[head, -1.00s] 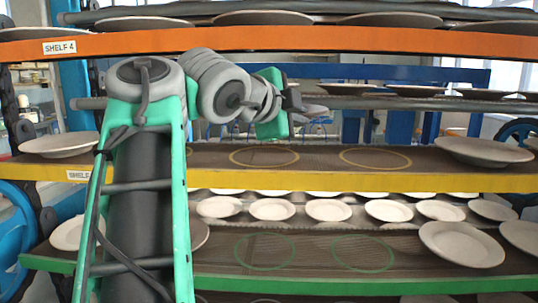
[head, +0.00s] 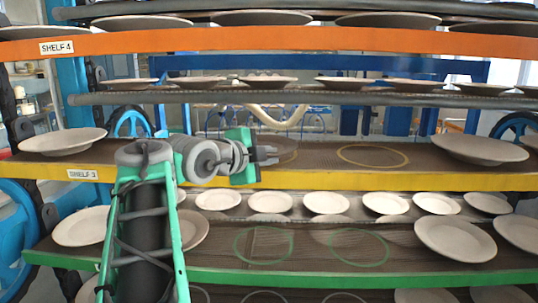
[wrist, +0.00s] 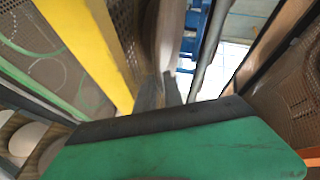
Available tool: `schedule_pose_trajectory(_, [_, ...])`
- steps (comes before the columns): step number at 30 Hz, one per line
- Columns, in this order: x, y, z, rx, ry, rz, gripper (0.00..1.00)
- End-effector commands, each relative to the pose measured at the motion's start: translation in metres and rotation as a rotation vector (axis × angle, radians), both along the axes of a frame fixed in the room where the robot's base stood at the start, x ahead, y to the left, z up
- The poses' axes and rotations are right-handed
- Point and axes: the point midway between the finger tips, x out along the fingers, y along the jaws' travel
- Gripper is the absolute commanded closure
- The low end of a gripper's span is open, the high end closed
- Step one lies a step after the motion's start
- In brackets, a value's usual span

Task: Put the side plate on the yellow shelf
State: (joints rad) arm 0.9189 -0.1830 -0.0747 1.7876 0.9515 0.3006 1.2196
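My gripper (head: 272,155) is over the yellow shelf (head: 400,182), at the left yellow ring (head: 284,143), which it partly hides. Its two fingers look slightly apart with no plate between them; they also show in the wrist view (wrist: 160,90). The right yellow ring (head: 372,156) is empty. A plate (head: 62,142) lies at the left of the yellow shelf and a larger one (head: 480,149) at its right. On the green shelf below, one plate (head: 80,226) lies at the left and another (head: 192,230) is partly behind my arm. I cannot tell which plate is the side plate.
The orange shelf (head: 300,41) with plates is above, and a grey bar (head: 330,97) crosses behind. The green shelf (head: 350,278) has two empty rings and large plates (head: 455,239) at right. Several small plates (head: 327,203) stand in a row behind it.

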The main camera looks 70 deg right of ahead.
Motion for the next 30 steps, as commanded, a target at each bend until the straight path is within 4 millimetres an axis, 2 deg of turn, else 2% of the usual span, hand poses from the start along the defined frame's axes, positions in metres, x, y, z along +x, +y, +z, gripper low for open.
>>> schedule_pose_trajectory(11, [0.003, 0.005, 0.002, -0.002, 0.0, 0.003, 0.83])
schedule_pose_trajectory(14, [0.008, 0.02, 0.006, -0.005, -0.002, 0.006, 0.83])
schedule_pose_trajectory(21, [0.026, 0.076, 0.022, -0.003, -0.004, 0.008, 0.83])
schedule_pose_trajectory(24, [0.031, 0.094, 0.03, -0.001, -0.002, 0.007, 0.83])
schedule_pose_trajectory(30, [0.033, 0.11, 0.034, -0.001, 0.0, 0.0, 0.83])
